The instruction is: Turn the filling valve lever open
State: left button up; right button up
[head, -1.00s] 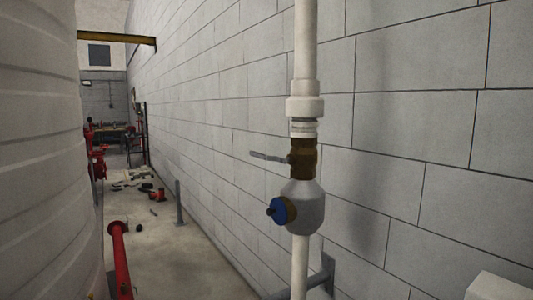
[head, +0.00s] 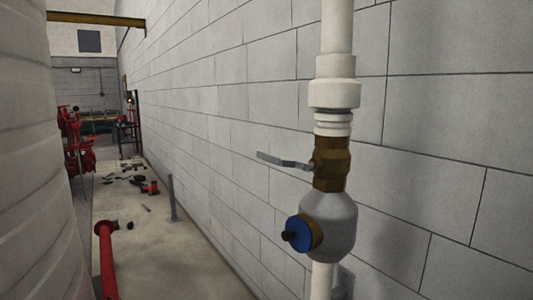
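The filling valve lever (head: 282,161) is a thin grey metal handle. It sticks out to the left, roughly level, from a brass valve body (head: 331,163) on a vertical white pipe (head: 337,28). Below the brass body is a grey rounded fitting (head: 333,222) with a blue round cap (head: 299,233) on its left side. Neither of my grippers shows in the head view, and nothing touches the lever.
A block wall (head: 420,130) runs close behind the pipe. A large pale ribbed tank (head: 35,150) stands at the left. A red pipe (head: 105,255) and a grey post (head: 172,199) stand on the floor between them. Several loose items lie farther back.

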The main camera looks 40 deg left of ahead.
aim_at(268, 158)
jog(key=i+j, duration=0.25)
jog(key=j, duration=0.15)
jog(key=i+j, duration=0.25)
jog(key=j, duration=0.2)
jog(key=i+j, duration=0.2)
jog(key=j, duration=0.2)
jog(key=i+j, duration=0.25)
jog(key=j, duration=0.15)
